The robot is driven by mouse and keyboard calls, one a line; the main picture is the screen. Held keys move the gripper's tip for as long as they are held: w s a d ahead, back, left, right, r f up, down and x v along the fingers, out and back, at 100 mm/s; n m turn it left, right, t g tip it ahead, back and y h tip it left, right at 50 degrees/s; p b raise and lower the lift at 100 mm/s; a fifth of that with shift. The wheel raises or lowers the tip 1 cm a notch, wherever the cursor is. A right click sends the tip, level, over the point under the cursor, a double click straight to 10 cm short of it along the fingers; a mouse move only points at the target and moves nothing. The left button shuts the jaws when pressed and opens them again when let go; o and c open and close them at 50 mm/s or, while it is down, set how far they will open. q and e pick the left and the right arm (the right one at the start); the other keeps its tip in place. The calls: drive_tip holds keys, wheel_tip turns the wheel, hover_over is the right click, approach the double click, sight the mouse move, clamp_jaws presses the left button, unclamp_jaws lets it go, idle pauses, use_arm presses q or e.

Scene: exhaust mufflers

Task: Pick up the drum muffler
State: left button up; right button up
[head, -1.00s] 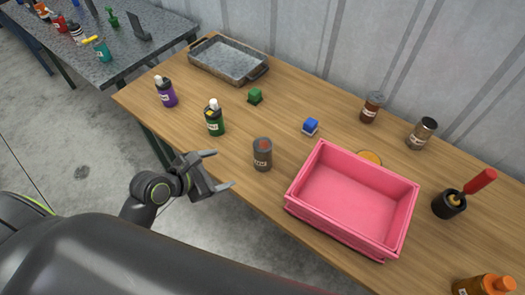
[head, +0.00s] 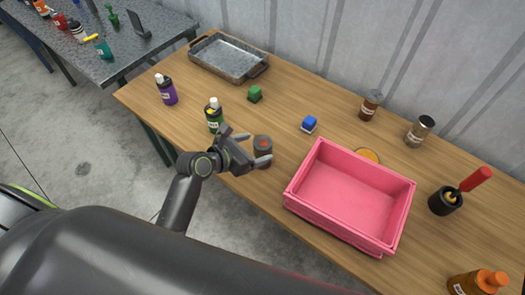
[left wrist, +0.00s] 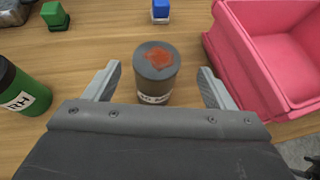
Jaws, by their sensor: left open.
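The drum muffler is a dark grey cylinder with a reddish patch on top and a white label band. It stands upright on the wooden table, and in the head view the drum muffler (head: 263,146) is partly hidden by my gripper. In the left wrist view the drum muffler (left wrist: 157,70) stands between my two fingers, slightly beyond their tips. My left gripper (head: 248,148) is open around its near side; in the left wrist view the gripper (left wrist: 158,82) has a gap on each side of the muffler. My right gripper is not in view.
A pink bin (head: 350,195) stands close to the right. A green bottle (head: 214,117) stands close to the left. A green cube (head: 254,94) and a blue block (head: 309,124) lie farther back. A metal tray (head: 229,58) is at the far left.

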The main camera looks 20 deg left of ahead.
sight(267, 144)
use_arm(q)
drive_tip(key=shift+a+p+x, duration=0.15)
drive_tip(key=shift+p+x, duration=0.05)
drive_tip(key=shift+x, duration=1.45)
drive_tip(key=shift+a+p+x, duration=0.1)
drive_tip(key=shift+p+x, duration=0.1)
drive_tip(key=shift+x, duration=1.4)
drive_tip(key=shift+f, duration=0.1)
drive_tip(key=c, duration=1.1)
